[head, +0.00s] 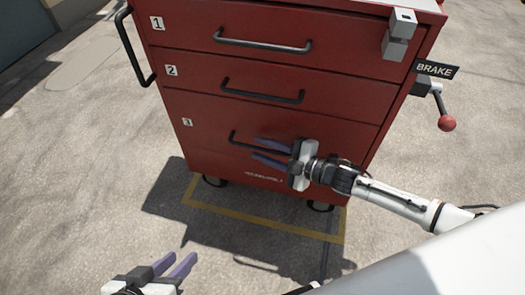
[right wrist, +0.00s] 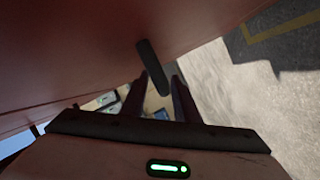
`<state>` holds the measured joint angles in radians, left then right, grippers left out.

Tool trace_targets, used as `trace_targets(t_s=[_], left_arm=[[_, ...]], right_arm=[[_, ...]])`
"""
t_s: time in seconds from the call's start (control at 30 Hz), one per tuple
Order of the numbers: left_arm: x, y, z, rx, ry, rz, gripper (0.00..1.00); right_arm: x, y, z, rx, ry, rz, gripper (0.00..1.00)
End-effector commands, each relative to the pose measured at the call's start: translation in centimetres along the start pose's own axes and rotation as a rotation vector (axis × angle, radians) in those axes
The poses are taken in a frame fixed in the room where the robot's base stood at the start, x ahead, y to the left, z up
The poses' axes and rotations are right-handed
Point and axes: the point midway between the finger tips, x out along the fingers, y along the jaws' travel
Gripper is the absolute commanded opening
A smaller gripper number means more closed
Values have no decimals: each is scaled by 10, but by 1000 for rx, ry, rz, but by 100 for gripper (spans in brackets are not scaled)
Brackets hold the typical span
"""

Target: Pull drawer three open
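Drawer three (head: 205,135) is the lowest red drawer of the cabinet, marked with a "3" label, and looks shut. Its dark bar handle (head: 234,140) shows at its left end in the head view; the rest is hidden behind my right gripper (head: 256,148). That gripper is open at the handle, fingers pointing left. In the right wrist view the dark handle (right wrist: 152,66) reaches between the two fingertips (right wrist: 160,77), with a gap beside it; contact is unclear. My left gripper (head: 180,259) is open and empty, low over the ground and away from the cabinet.
Drawers one (head: 190,45) and two (head: 195,90) sit above, both shut, with bar handles. A brake lever with a red knob (head: 447,123) and a "BRAKE" sign (head: 435,69) stick out at right. Yellow floor lines (head: 250,223) mark the concrete beneath. The ground at left is clear.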

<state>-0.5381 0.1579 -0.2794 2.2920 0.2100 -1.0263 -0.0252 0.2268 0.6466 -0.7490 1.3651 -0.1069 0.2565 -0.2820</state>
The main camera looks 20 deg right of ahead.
Motion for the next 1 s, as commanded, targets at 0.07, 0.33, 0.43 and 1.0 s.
trace_targets(t_s=[0.07, 0.33, 0.43, 1.0], left_arm=[[0, 1, 0, 0, 2, 3, 31], [0, 1, -1, 0, 3, 4, 31], [0, 1, -1, 0, 3, 4, 31], [-5, -1, -3, 8, -7, -8, 31]], right_arm=[[4, 0, 0, 0, -1, 0, 28], [5, 0, 0, 0, -1, 0, 28], [5, 0, 0, 0, -1, 0, 11], [3, -6, -13, 3, 1, -2, 0]])
